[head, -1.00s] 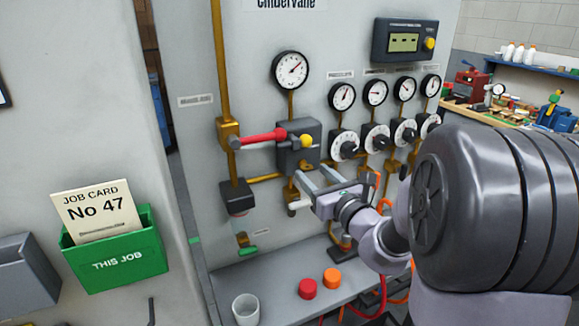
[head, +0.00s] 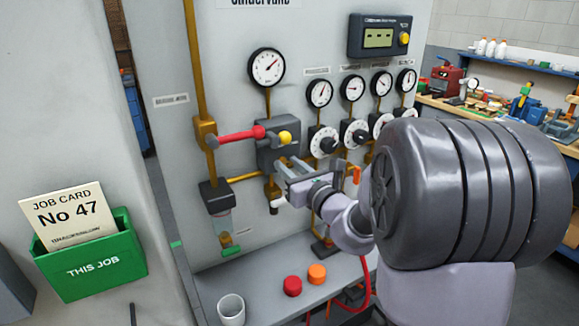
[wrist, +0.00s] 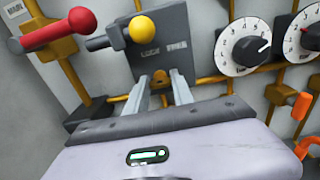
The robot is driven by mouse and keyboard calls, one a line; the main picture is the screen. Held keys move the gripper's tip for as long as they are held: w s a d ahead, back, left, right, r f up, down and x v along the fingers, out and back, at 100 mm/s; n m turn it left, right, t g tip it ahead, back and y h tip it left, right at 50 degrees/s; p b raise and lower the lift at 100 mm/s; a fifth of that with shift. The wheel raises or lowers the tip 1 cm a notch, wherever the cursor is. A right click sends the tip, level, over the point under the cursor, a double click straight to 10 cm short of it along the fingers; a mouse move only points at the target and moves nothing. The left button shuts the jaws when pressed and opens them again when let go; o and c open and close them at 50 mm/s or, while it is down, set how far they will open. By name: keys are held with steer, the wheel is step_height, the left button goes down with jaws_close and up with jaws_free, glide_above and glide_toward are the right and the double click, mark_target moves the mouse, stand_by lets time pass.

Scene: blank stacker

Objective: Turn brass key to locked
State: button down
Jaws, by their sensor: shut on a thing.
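The dark grey lock box (head: 272,150) is fixed to the grey panel; its dark plate also shows in the wrist view (wrist: 180,58). My gripper (head: 284,167) reaches the lower part of this box. In the wrist view its two fingers (wrist: 160,80) point at the plate and stand close together. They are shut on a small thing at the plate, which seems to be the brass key. The fingers hide most of it, and its turn angle cannot be read. A yellow-knobbed dark lever (wrist: 112,38) sits just above the fingers.
A red lever (head: 240,134) lies left of the box. Gauges and white dials (head: 323,141) are to the right. Brass pipes (head: 196,70) cross the panel. A cup (head: 231,309) and red and orange caps (head: 292,286) stand on the ledge below.

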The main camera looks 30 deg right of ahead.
steer(key=shift+r+m+p, duration=0.1)
steer(key=shift+m+p, duration=0.2)
steer(key=shift+p, duration=0.1)
steer(key=m+p, duration=0.3)
steer(key=shift+r+p, duration=0.15)
steer(key=shift+p, duration=0.25)
steer(key=m+p, duration=0.5)
steer(key=p, duration=0.1)
steer(key=shift+m+p, duration=0.3)
steer(key=m+p, duration=0.5)
steer(key=p, duration=0.2)
steer(key=shift+m, duration=0.4)
steer(key=m+p, duration=0.2)
steer(key=shift+f+m+p, duration=0.2)
steer(key=shift+m+p, duration=0.1)
steer(key=shift+p, duration=0.05)
steer(key=shift+f, duration=0.1)
steer(key=c, duration=1.1)
jaws_free()
